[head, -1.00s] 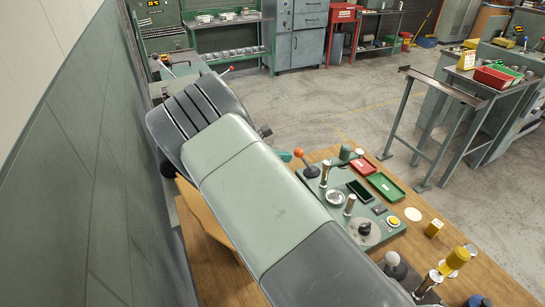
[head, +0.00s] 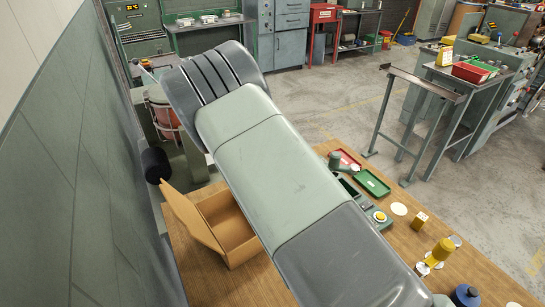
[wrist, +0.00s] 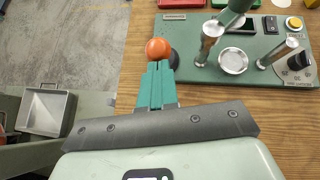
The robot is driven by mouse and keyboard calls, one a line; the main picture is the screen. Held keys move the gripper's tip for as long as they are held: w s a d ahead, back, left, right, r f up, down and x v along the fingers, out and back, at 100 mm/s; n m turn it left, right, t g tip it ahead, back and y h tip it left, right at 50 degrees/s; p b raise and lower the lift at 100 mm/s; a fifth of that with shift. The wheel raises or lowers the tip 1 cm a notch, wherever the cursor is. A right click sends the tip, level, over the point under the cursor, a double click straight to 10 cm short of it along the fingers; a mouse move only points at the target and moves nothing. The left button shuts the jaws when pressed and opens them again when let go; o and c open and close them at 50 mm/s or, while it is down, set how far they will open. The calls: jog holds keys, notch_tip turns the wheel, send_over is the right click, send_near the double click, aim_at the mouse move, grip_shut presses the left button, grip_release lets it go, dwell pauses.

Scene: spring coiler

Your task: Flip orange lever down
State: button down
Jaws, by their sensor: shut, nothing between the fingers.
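The orange lever's ball knob (wrist: 157,48) shows in the wrist view at the left end of a green panel (wrist: 265,72), with a dark round base beside it. My gripper (wrist: 158,66) has its green fingers pressed together and empty. The fingertips are right at the near side of the orange ball; I cannot tell whether they touch it. In the head view my arm hides the lever, my gripper and most of the panel.
On the panel stand metal posts (wrist: 210,38), a round metal dish (wrist: 233,61) and a black knob (wrist: 299,60). In the head view an open cardboard box (head: 230,232) lies left of my arm. A green tray (head: 372,183) and a red tray (head: 345,158) are on its right.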

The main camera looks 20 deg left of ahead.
jog(key=w+d+r+g+y, duration=0.2)
jog(key=w+d+g+y, duration=0.3)
jog(key=w+d, duration=0.5)
jog(key=shift+m, duration=0.3)
jog(key=shift+w+d, duration=0.1)
dwell(0.3)
jog(key=w+d+v, duration=0.1)
jog(key=v, duration=0.8)
jog(key=shift+w+d+r, duration=0.2)
jog(key=shift+w+r, duration=0.05)
jog(key=shift+r, duration=0.45)
